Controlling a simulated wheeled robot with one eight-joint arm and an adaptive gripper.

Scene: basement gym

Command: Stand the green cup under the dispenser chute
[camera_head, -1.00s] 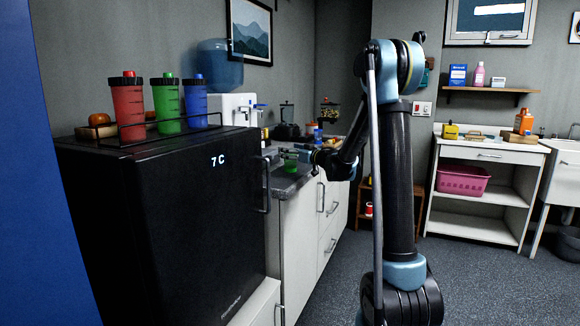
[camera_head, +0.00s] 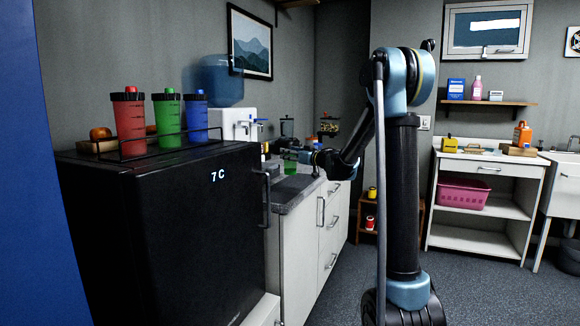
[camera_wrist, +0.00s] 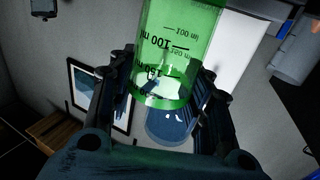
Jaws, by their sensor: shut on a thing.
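The green cup (camera_head: 291,167) is see-through and is held at the far part of the grey counter in the head view. In the wrist view the cup (camera_wrist: 180,45) fills the top middle, with its measuring marks upside down. My gripper (camera_head: 307,159) is shut on the cup, with one finger on each side of it in the wrist view. A wall dispenser with coloured contents (camera_head: 330,126) hangs behind and to the right of the cup. Its chute is too small to make out. I cannot tell whether the cup touches the counter.
The black fridge (camera_head: 190,240) marked 7C stands at the left, with red, green and blue bottles (camera_head: 165,118) in a rack on top. A water cooler (camera_head: 232,122) and a dark jar-like appliance (camera_head: 287,128) stand behind the cup. Open floor (camera_head: 480,285) lies at the right.

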